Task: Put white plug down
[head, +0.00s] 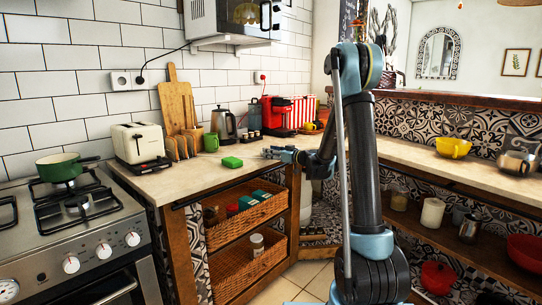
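My gripper (272,153) is at the end of my arm, low over the counter (206,180), near its right end. It is right of the green sponge (232,162). It points left and is small in the view, so I cannot tell whether its fingers are open or shut, or touching the counter. I cannot make out a white plug in or beside it; anything between the fingers is too small to tell. White wall sockets (120,80) are on the tiles at the left, with a black plug and cord at one of them.
A white toaster (138,142), green mug (210,142), kettle (224,124) and red coffee machine (276,115) stand along the back of the counter. Wicker drawers (246,222) are below. The counter's front-left part is clear. A stove (75,235) with a green pot (60,167) is left.

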